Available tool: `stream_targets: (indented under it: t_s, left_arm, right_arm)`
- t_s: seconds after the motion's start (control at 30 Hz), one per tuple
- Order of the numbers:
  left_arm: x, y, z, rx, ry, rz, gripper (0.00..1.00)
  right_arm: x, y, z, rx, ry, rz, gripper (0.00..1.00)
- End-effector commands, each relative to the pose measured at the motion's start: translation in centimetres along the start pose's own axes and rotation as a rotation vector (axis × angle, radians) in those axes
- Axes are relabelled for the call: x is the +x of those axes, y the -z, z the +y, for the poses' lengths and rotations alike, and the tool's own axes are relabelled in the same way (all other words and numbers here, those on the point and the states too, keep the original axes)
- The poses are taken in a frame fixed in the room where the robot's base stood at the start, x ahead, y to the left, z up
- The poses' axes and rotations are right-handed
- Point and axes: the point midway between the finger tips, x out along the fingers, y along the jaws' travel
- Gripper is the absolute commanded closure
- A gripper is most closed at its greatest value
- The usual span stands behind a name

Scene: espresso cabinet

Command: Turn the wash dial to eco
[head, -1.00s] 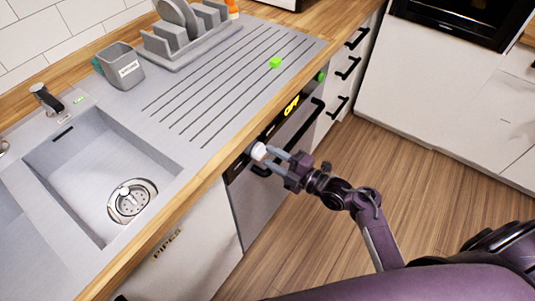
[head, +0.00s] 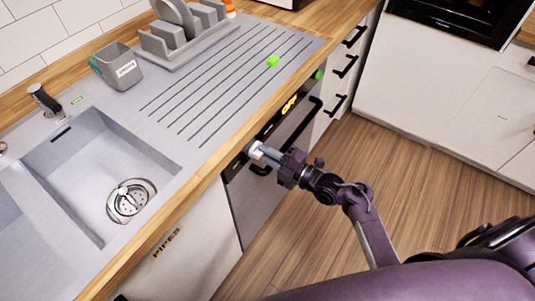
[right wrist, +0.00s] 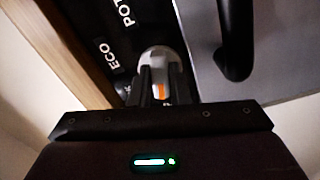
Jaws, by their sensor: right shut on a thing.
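The wash dial (head: 255,149) is a pale knob on the dark control strip at the top of the dishwasher front. In the right wrist view the dial (right wrist: 160,58) is grey-white with an orange mark on its side. My right gripper (head: 263,152) is shut on the dial; its dark fingers (right wrist: 158,88) hide part of it. The word ECO (right wrist: 112,56) is printed left of the dial, with POT (right wrist: 126,14) above it. The dial's exact setting is unclear. My left gripper is out of view.
A black bar handle (head: 303,123) runs along the dishwasher front close to the gripper. The wooden counter edge (head: 215,163) lies just above the control strip. A lit yellow display (head: 289,105) is farther along the strip. The floor in front is clear.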

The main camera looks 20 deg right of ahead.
Motion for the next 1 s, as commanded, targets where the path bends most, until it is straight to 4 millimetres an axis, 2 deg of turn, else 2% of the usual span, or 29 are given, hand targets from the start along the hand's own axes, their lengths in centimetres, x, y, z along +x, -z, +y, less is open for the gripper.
stream_targets:
  t_s: [0.37,1.0]
  left_arm:
    - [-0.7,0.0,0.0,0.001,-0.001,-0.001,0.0]
    - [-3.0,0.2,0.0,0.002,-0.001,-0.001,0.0]
  right_arm:
    - [0.0,0.1,-0.1,0.19,0.004,0.002,1.0]
    - [-0.1,0.1,-0.2,0.792,0.003,-0.001,1.0]
